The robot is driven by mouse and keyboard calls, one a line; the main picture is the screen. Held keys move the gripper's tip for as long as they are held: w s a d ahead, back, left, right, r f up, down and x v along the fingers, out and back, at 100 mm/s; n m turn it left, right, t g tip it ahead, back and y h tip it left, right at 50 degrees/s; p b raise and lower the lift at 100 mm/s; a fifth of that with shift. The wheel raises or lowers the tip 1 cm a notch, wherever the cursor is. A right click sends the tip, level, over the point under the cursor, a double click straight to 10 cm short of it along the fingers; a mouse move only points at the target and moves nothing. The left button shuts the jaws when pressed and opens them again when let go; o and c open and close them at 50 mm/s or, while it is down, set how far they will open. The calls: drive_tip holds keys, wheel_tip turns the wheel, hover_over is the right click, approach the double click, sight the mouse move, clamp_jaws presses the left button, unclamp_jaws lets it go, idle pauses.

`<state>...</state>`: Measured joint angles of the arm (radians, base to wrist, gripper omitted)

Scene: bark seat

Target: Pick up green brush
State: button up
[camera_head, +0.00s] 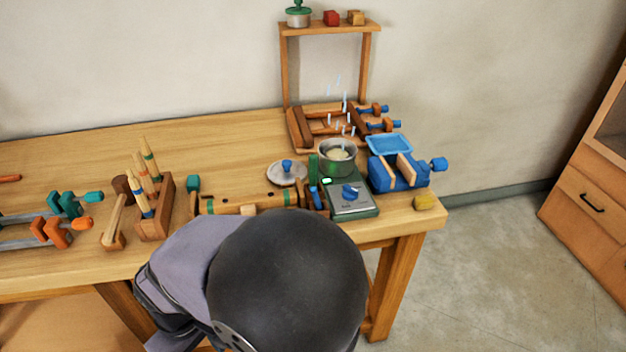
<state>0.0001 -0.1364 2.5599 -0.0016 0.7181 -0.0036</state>
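A narrow green upright piece (313,169) stands just left of the metal pot (338,161), near the right end of the workbench. It may be the green brush, but it is too small to tell. Below it is a dark holder with a blue-handled item (316,198). My gripper does not show. A large dark rounded part of my own body fills the lower middle and hides the bench's front edge there.
The pot steams on a green burner (350,197) with a blue knob. A blue vise (397,171), round lid (287,173), tool block (154,209), and orange and teal clamps (58,232) crowd the bench (90,150). A shelf frame (330,27) rises behind. The back left is mostly clear.

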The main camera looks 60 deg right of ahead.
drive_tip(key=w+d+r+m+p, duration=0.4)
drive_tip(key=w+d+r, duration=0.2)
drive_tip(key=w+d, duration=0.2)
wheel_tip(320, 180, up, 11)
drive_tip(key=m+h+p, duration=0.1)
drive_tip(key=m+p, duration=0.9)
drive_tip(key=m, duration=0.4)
hover_over(314, 173)
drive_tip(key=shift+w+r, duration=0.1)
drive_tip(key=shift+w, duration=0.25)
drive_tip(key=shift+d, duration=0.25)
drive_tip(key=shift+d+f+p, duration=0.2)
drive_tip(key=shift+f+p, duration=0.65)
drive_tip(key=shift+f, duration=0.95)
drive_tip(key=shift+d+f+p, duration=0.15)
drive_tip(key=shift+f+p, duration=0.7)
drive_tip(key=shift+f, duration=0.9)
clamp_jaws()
